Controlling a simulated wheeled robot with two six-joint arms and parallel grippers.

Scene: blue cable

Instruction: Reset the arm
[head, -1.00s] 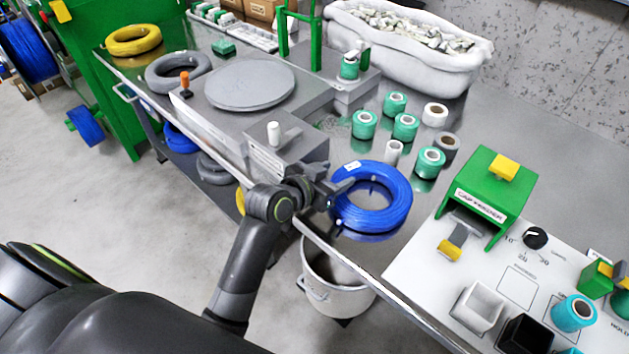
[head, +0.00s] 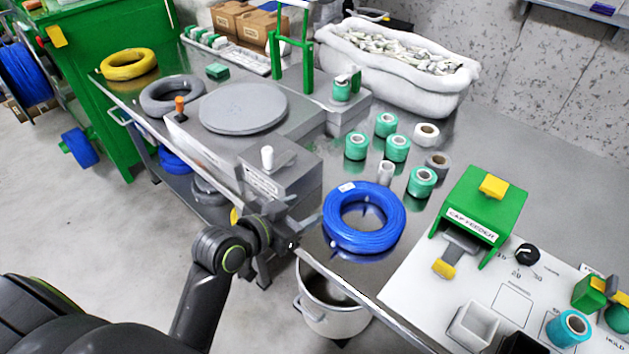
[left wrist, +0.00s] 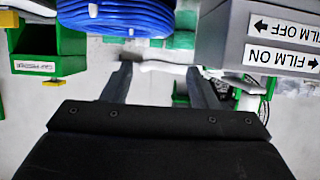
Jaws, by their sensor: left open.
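My left gripper (head: 308,222) is at the table's front edge, left of the blue cable coil (head: 364,217) and apart from it. In the left wrist view its two fingers (left wrist: 160,78) are spread with nothing between them. The blue coil lies flat on the metal table and bears a small white label. It also shows at the top of the left wrist view (left wrist: 115,14). My right gripper is in neither view.
A grey machine with a round turntable (head: 243,107) and a film switch box (head: 268,177) stands close to my left gripper. Several green rolls (head: 421,181) and a green cap feeder (head: 482,204) are to the right. A white pot (head: 331,308) stands below the table edge.

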